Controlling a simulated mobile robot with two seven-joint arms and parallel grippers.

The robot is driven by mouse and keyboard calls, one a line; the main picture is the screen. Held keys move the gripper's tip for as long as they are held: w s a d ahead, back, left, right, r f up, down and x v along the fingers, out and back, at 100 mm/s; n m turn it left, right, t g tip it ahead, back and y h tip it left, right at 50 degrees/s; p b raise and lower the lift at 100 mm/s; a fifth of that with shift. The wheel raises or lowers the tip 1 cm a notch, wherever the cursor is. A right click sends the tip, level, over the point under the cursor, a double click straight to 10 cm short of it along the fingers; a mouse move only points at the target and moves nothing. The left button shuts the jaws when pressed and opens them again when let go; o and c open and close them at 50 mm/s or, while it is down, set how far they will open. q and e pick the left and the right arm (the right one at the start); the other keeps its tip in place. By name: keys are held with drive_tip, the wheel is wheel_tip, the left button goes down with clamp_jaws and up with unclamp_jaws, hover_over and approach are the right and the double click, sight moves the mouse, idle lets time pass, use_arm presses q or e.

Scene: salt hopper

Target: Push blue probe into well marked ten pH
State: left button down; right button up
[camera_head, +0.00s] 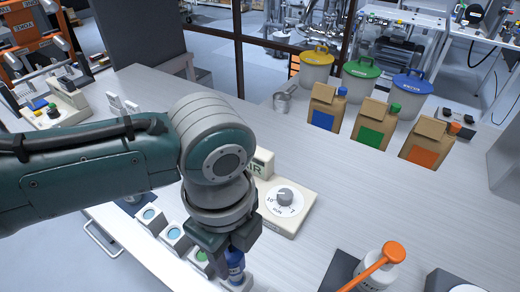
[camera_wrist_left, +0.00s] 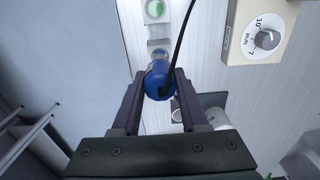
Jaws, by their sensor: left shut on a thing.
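My left gripper (camera_head: 222,250) points down at the front of the bench and is shut on the blue probe (camera_head: 236,264). In the left wrist view the blue probe (camera_wrist_left: 158,78) sits between the fingers (camera_wrist_left: 157,88), with a black cable rising from it. The probe's lower end is over or in the nearest white block (camera_head: 236,284); I cannot tell how deep. A row of white well blocks runs to the upper left: one with a green well (camera_head: 201,255), then two with blue wells (camera_head: 174,234) (camera_head: 149,214). No ten pH mark is legible on the blocks. My right gripper is out of view.
A cream meter with a dial (camera_head: 285,198) stands right of my left wrist. A white bottle with an orange-handled tool (camera_head: 380,265) is at the front right. The bench middle is clear.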

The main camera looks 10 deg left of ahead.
sight(234, 270)
use_arm(q)
drive_tip(key=shift+f+b, duration=2.45)
drive_tip(key=shift+f, duration=0.6)
unclamp_jaws()
idle(0.5)
drive_tip(key=shift+r, duration=0.15)
drive_tip(key=shift+r+p, duration=2.95)
drive_tip(key=shift+p, duration=0.2)
wheel_tip(234, 270, up, 10)
drive_tip(key=shift+f+p, duration=0.1)
drive_tip(key=shift+p, duration=0.25)
